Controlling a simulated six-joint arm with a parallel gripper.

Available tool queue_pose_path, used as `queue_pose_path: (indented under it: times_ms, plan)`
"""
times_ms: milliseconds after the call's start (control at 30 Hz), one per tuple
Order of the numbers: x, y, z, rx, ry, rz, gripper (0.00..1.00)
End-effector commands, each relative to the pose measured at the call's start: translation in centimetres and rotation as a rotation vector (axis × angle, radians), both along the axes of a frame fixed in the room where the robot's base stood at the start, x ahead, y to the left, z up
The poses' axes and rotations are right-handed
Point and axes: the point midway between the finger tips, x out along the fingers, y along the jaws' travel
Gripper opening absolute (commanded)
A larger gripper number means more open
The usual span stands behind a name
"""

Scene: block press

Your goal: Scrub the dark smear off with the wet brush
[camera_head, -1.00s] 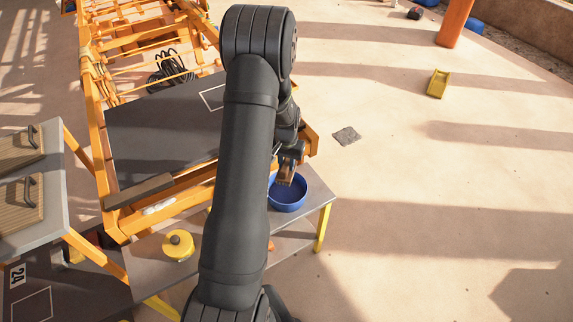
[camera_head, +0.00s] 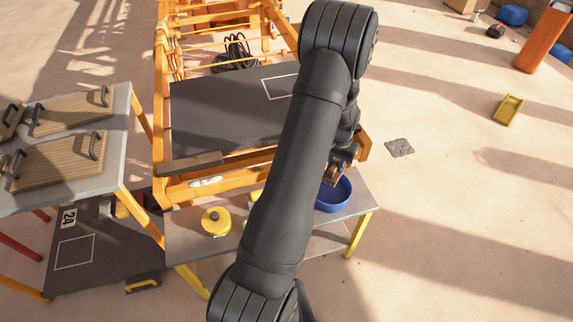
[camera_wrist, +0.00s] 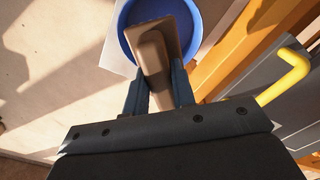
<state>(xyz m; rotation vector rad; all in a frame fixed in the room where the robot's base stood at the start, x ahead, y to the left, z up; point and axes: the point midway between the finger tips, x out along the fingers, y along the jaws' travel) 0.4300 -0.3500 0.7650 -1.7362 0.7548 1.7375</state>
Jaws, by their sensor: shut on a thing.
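My gripper (camera_wrist: 158,88) is shut on a brown brush (camera_wrist: 153,55), whose handle lies between the two fingers in the wrist view. The bowl also shows in the wrist view (camera_wrist: 196,30), behind the brush. I cannot tell whether the brush touches the bowl, and its bristles are hidden. I cannot make out a dark smear for certain; my arm covers part of the dark grey panel (camera_head: 215,125) with a white outline.
The bowl stands on a low grey table (camera_head: 350,205) with a yellow round pot (camera_head: 215,221). An orange frame (camera_head: 235,180) borders the panel. A side table (camera_head: 125,165) at left carries wooden boards with dark handles (camera_head: 60,160). The floor at right is mostly open, with a grey patch (camera_head: 400,147).

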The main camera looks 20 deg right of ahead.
Motion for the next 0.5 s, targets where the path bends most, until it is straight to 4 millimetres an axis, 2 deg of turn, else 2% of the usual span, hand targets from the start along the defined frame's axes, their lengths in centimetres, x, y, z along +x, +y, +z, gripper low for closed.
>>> queue_pose_path:
  times_ms: [133,267,367,500]
  plan:
    - [0.7,0.7,0.1,-0.001,-0.001,0.002,0.05]
    - [2.8,3.2,0.5,-0.001,-0.001,0.008,0.05]
    - [5.1,6.3,0.9,-0.002,-0.003,0.011,0.05]
    - [8.2,11.5,1.6,-0.001,-0.002,0.01,0.05]
